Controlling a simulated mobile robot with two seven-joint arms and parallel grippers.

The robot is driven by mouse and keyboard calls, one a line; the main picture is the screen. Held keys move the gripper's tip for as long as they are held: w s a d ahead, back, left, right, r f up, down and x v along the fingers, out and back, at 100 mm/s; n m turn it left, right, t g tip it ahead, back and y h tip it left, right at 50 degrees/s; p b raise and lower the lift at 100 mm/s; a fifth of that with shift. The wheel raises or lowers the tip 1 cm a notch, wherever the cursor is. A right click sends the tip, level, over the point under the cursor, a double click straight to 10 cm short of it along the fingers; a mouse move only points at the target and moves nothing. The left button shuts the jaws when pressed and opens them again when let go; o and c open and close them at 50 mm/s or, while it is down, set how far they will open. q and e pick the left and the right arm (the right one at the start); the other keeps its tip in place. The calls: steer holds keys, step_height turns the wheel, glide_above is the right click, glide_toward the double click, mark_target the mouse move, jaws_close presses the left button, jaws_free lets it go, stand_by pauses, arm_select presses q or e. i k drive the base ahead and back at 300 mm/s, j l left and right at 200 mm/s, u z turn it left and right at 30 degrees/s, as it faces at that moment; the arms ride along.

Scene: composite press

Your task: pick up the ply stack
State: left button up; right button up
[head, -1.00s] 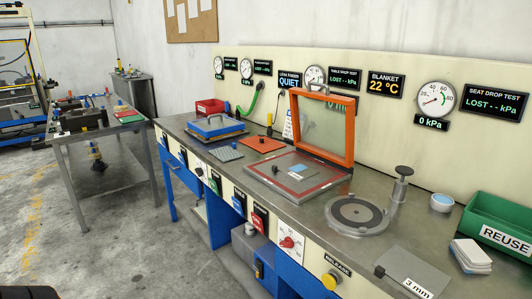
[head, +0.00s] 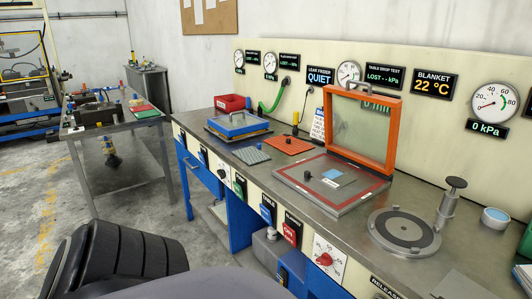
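No thing in the head view is labelled as the ply stack. A small blue square (head: 332,174) lies flat on the grey plate with a red border (head: 350,198) on the bench, in front of the raised orange-framed glass lid (head: 362,125). A grey patterned sheet (head: 250,155) lies on the bench left of it. I cannot tell whether either is the ply stack. A dark ribbed part and a grey rounded part of my own body fill the bottom left. Neither gripper's fingers show.
An orange mat (head: 289,145), a blue-framed tray (head: 237,126) and a red bin (head: 230,103) stand along the bench. A round plate (head: 404,230) and a blue-topped cup (head: 495,217) are at right. A side table (head: 120,130) is at left; open floor lies between.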

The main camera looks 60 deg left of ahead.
mark_target(250, 155)
steer(key=j+z, duration=0.15)
steer(key=j, duration=0.25)
steer(key=k+j+z, duration=0.1)
steer(key=j, duration=0.25)
steer(key=k+j+z, duration=0.15)
steer(key=j, duration=0.25)
steer(key=k+j+z, duration=0.15)
steer(key=j, duration=0.25)
steer(key=k+j, duration=0.1)
steer(key=j, duration=0.3)
steer(key=k+j, duration=0.15)
steer(key=j, duration=0.2)
steer(key=k+j, duration=0.1)
steer(key=j, duration=0.3)
steer(key=k+j+z, duration=0.1)
steer(key=j, duration=0.25)
steer(key=k+j, duration=0.15)
steer(key=j, duration=0.25)
steer(key=k+j, duration=0.15)
steer(key=j, duration=0.2)
